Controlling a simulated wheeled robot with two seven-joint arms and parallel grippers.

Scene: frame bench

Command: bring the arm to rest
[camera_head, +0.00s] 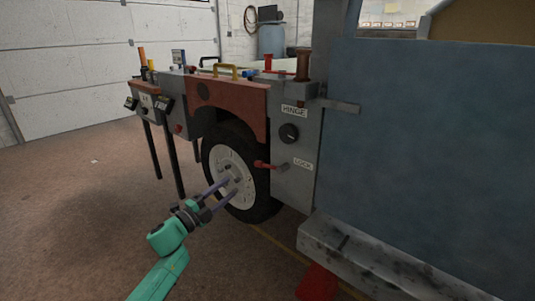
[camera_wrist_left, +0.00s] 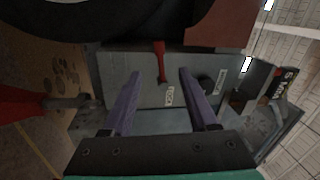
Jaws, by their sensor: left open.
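My left arm is green and comes in from the lower left in the head view. Its left gripper (camera_head: 226,191) has purple fingers, held apart and empty, in front of the wheel (camera_head: 228,173). In the left wrist view the two fingers (camera_wrist_left: 160,98) stand wide apart with nothing between them. Beyond them is a grey panel with a red lever (camera_wrist_left: 159,62) beside a LOCK label (camera_wrist_left: 169,96). The red lever (camera_head: 270,165) also shows in the head view, right of the gripper and apart from it. My right gripper is out of view.
A large blue-grey door panel (camera_head: 425,140) fills the right side. A grey step (camera_head: 345,250) juts out below it. A black knob (camera_head: 289,132) sits under the HINGE label. Stands with thin legs (camera_head: 165,150) are at the left. The floor (camera_head: 70,220) at lower left is clear.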

